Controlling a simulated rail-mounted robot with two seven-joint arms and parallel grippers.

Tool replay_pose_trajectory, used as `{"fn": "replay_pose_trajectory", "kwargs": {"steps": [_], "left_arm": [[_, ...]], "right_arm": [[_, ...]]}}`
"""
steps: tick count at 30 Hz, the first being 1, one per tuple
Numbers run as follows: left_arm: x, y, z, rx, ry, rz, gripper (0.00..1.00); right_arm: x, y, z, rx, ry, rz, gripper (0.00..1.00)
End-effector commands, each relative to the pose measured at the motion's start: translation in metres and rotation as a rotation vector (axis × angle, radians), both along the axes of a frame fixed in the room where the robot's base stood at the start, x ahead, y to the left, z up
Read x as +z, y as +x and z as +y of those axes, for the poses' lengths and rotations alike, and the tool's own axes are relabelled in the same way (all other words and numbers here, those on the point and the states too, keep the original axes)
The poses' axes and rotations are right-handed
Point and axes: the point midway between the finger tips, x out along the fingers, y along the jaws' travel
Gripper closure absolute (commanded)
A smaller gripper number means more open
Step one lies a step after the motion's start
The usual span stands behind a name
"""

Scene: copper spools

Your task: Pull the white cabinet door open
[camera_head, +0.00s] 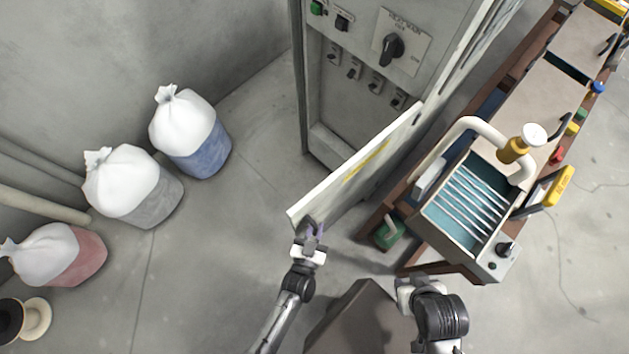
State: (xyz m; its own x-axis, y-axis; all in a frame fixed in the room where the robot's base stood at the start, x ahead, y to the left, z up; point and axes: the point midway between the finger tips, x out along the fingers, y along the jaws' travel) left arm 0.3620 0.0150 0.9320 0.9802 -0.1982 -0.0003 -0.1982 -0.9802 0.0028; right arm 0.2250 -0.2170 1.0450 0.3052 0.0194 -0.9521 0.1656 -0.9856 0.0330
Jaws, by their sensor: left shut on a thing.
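The white cabinet door (352,176) is swung out from the grey electrical cabinet (345,120). It shows a yellow marking on its face. My left gripper (312,232) is at the door's near lower corner and is shut on the door's edge or a handle there. The fingers partly hide what they hold. My right arm shows at the bottom (428,300), and its fingertips are not clear.
A workbench with a blue-lined tray (462,205) and a curved pipe stands close to the right of the door. Several tied bags (190,135) stand along the left wall. The floor left of the door is clear.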

Motion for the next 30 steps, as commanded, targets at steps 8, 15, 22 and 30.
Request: {"fn": "replay_pose_trajectory", "kwargs": {"steps": [8,15,22,30], "left_arm": [[-0.001,-0.001,0.0,-0.002,0.008,0.003,1.0],[-0.001,-0.001,0.0,-0.001,0.005,0.002,0.7],[0.0,0.0,0.0,0.0,0.002,0.001,0.61],[-0.001,-0.015,0.003,0.0,0.003,0.003,0.61]], "right_arm": [[0.0,0.0,0.001,-0.003,0.005,0.0,0.57],[0.0,0.0,0.001,-0.003,0.004,0.0,0.57],[0.0,0.0,0.0,-0.001,0.0,0.0,0.57],[-0.001,0.0,-0.002,0.003,-0.006,-0.001,0.57]]}}
